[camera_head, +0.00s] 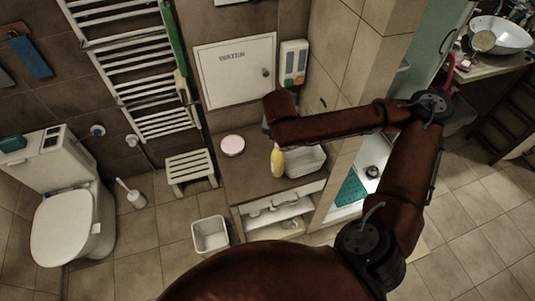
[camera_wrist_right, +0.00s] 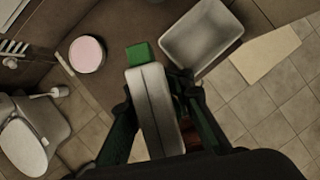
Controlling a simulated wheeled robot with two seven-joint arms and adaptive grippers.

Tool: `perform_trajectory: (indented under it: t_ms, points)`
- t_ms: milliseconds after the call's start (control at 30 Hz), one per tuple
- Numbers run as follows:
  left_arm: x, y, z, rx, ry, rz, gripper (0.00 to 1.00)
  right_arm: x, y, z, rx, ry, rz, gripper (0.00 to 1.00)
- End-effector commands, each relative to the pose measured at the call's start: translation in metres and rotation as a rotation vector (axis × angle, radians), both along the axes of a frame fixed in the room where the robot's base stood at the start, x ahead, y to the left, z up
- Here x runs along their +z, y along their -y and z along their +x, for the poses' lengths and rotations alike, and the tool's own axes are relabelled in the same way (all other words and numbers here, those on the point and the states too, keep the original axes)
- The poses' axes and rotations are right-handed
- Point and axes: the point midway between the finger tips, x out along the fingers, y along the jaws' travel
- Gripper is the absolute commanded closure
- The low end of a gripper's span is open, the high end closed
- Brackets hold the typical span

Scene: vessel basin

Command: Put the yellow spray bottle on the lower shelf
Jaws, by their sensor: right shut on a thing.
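The yellow spray bottle (camera_head: 277,160) is upright at the tiled counter, left of a white tub. In the right wrist view its pale spray head with a green nozzle (camera_wrist_right: 139,54) fills the middle. My right gripper (camera_wrist_right: 155,92) is shut on the bottle, one finger on each side of the head. In the head view my right arm reaches in from the right and mostly hides the gripper. I cannot tell if the bottle's base touches the counter. The lower shelf (camera_head: 278,231) is in the open white unit under the counter. My left gripper is not in view.
The white tub (camera_head: 303,160) stands close right of the bottle. A round pink-topped container (camera_head: 232,145) is on the counter to the left. A white bin (camera_head: 210,235) and slatted stool (camera_head: 190,168) stand on the floor at left. White items sit inside the unit's upper level.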

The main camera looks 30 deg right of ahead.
Motion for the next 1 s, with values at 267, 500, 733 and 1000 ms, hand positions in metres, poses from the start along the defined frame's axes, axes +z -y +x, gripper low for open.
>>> perform_trajectory:
  t_ms: [267, 500, 733, 1000]
  points:
    - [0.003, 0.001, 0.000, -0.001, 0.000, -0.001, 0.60, 0.024, 0.017, 0.001, 0.374, 0.001, -0.002, 1.00]
    - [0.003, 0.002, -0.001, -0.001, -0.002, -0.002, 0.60, 0.021, 0.019, 0.015, 0.458, -0.001, 0.002, 1.00]
    - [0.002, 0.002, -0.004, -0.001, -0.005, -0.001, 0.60, -0.002, 0.024, 0.067, 0.458, -0.002, 0.003, 1.00]
    - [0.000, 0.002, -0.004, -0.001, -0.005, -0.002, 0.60, -0.044, 0.030, 0.116, 0.457, -0.005, 0.002, 1.00]
